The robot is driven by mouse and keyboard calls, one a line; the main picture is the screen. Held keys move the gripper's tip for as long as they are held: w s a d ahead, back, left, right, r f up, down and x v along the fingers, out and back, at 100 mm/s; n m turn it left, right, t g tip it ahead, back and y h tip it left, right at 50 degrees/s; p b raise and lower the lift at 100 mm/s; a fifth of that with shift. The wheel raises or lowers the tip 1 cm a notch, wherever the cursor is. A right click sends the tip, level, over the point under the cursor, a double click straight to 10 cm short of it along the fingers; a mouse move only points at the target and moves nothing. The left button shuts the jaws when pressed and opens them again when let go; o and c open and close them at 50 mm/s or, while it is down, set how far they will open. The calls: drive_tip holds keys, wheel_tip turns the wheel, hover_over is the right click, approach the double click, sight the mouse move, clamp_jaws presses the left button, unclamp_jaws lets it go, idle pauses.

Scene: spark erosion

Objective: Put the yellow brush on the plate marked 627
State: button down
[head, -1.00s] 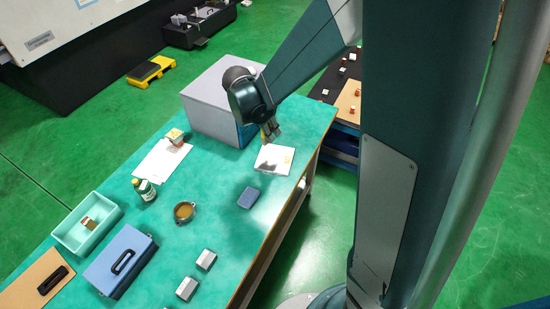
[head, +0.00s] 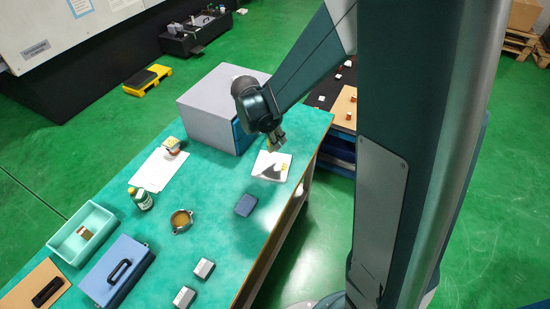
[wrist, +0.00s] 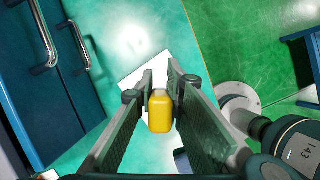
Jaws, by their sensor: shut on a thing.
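My gripper (wrist: 159,95) is shut on the yellow brush (wrist: 160,112), which shows as a yellow block between the two fingers in the wrist view. In the head view my gripper (head: 275,141) is above the table just behind the white plate (head: 264,160), pointing down. The brush is mostly hidden there by the fingers. The plate also shows in the wrist view (wrist: 133,80), below and beyond the brush, partly covered by the fingers. The brush appears to be held above the plate, not touching it. No number is readable on the plate.
A grey box with a blue front (head: 216,105) stands close to the left of my gripper. A small blue block (head: 246,205) lies in front of the plate.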

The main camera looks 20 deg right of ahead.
sight(268, 143)
drive_tip(key=shift+f+b, duration=0.35)
drive_tip(key=shift+f, duration=2)
drive_tip(key=shift+f+b, duration=0.4)
drive_tip(key=shift+f, duration=1.45)
drive_tip(key=shift+f, duration=0.15)
drive_tip(key=c, duration=2.4)
unclamp_jaws()
drive_tip(key=p+v, duration=0.2)
drive_tip(key=v, duration=1)
drive_tip(key=shift+s+a, duration=0.1)
